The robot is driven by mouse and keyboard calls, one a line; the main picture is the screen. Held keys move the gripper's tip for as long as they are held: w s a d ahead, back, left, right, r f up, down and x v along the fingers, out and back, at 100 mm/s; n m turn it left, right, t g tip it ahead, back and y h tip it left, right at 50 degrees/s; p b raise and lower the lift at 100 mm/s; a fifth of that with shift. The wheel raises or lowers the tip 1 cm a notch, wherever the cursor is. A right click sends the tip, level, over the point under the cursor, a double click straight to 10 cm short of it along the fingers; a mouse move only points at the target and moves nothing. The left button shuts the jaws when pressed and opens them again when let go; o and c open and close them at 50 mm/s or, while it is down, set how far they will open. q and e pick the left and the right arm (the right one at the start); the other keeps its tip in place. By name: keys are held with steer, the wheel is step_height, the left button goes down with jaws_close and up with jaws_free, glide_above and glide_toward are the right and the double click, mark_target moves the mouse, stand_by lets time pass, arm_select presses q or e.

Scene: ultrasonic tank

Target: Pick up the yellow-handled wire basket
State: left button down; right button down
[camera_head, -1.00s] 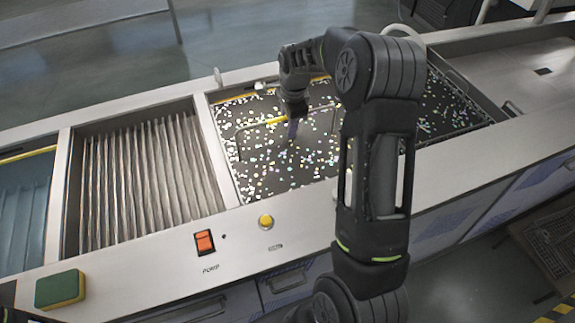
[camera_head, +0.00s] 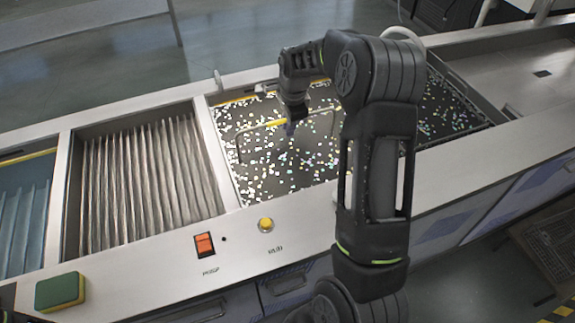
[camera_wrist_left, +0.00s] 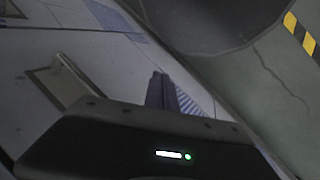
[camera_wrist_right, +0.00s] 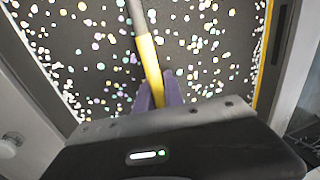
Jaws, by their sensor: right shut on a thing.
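The basket's body is hard to make out among the bright specks. My left gripper shows only in the left wrist view (camera_wrist_left: 162,90), its purple fingers together and empty, over the bench's front.
A ribbed tank (camera_head: 150,170) lies left of the speckled tank. On the front ledge are a green-yellow sponge (camera_head: 60,291), an orange switch (camera_head: 204,243) and a yellow button (camera_head: 266,224). A flat steel basin (camera_head: 520,85) is at the right.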

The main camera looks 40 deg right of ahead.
steer(key=shift+w+r, duration=0.1)
steer(key=shift+r, duration=0.1)
stand_by(0.6)
step_height(320, 180, up, 28)
steer(key=p, duration=0.8)
steer(key=shift+f, duration=0.1)
stand_by(5.1)
